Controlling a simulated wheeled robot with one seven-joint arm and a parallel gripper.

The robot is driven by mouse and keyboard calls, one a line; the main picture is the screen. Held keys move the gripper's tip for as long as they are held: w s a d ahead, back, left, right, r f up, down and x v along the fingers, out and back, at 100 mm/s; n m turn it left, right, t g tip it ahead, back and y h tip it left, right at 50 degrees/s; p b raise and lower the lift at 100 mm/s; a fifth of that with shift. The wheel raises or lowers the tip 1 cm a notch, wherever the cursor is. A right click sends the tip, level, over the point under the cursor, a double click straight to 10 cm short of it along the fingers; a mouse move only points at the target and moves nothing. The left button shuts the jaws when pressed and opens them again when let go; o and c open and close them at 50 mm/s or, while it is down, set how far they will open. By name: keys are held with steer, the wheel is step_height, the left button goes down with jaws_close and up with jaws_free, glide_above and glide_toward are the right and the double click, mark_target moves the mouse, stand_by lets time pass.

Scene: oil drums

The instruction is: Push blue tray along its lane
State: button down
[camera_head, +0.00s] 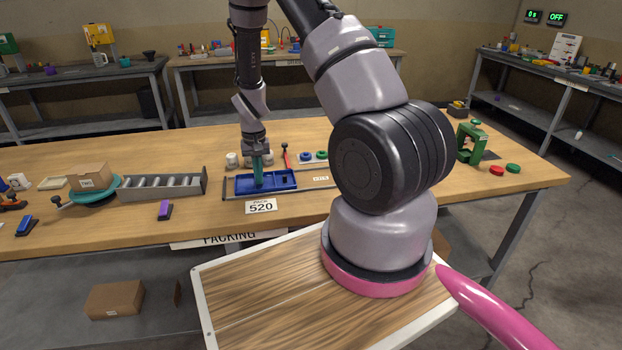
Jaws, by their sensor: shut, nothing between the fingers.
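The blue tray (285,181) lies flat on the wooden table (190,214), inside a lane (226,184) with dark rails. The lane runs on to the right of the tray, where a pale strip with a label shows; its far right part is hidden behind my arm. My gripper (258,182) points straight down with its teal fingers shut and empty. The fingertips are at the tray, over or inside its left half. I cannot tell whether they touch it.
A grey rack (162,188) is to the left. Behind the lane are a red-handled tool (285,156) and small blue (306,156) and green (321,155) pieces. A green press (470,142) stands at right.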

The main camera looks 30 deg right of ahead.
mark_target(250, 185)
steer(key=shift+a, duration=0.15)
steer(key=shift+w+a, duration=0.25)
steer(key=shift+a, duration=0.4)
steer(key=shift+w+a, duration=0.2)
steer(key=shift+a, duration=0.45)
steer(key=shift+s+d, duration=0.1)
steer(key=shift+d, duration=0.25)
step_height(250, 185, up, 8)
stand_by(0.5)
stand_by(0.3)
